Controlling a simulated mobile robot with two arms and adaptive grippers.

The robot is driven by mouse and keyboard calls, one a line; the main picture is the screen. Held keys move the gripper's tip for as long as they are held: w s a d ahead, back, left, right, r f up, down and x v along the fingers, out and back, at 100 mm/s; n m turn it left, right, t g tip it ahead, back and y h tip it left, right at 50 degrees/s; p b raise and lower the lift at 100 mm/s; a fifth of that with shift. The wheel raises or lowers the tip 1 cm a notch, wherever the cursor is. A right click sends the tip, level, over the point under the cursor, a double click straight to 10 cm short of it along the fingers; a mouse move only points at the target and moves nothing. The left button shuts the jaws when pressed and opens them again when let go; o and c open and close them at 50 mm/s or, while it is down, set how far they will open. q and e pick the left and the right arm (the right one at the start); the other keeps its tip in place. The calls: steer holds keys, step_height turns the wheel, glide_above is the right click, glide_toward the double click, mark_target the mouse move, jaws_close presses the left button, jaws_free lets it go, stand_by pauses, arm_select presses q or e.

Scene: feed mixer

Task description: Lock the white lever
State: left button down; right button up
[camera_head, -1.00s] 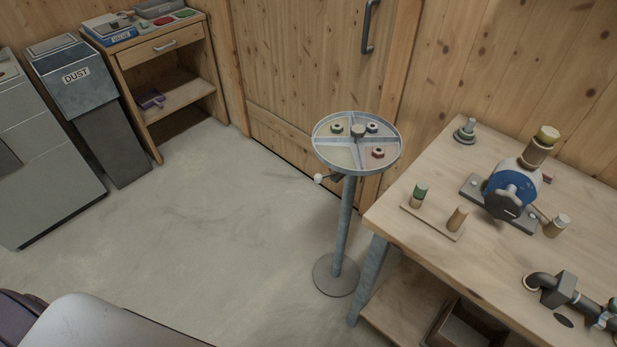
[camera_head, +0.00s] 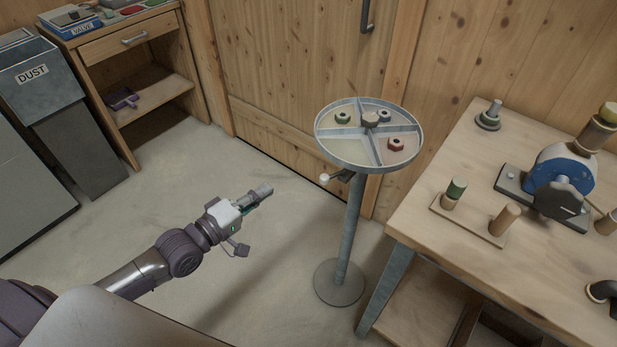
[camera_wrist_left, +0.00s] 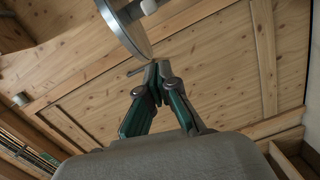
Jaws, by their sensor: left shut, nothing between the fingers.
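The white lever (camera_head: 325,179) has a small white knob at the end of a short dark arm. It sticks out to the left, just below a round divided tray (camera_head: 318,142) on a grey post (camera_head: 350,230). My left gripper (camera_head: 263,190) is left of the knob, apart from it, shut and empty, pointing toward the stand. In the left wrist view the shut fingertips (camera_wrist_left: 158,68) are seen near the tray's rim (camera_wrist_left: 125,28). A pale piece at that view's top edge is cut off, and I cannot tell if it is the knob. My right gripper is not in view.
The tray holds several nuts. A wooden workbench (camera_head: 450,225) with a blue valve (camera_head: 563,168) stands to the right. A wooden door (camera_head: 290,80) is behind the stand. A DUST bin (camera_head: 45,85) and a shelf unit (camera_head: 150,90) stand at the left. The floor between is clear.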

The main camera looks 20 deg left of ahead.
mark_target(334, 176)
arm_select(q)
steer(key=w+d+f+b, duration=0.1)
steer(key=w+d+b, duration=0.4)
steer(key=w+d, duration=0.3)
steer(key=shift+w+f, duration=0.15)
steer(key=shift+f, duration=0.05)
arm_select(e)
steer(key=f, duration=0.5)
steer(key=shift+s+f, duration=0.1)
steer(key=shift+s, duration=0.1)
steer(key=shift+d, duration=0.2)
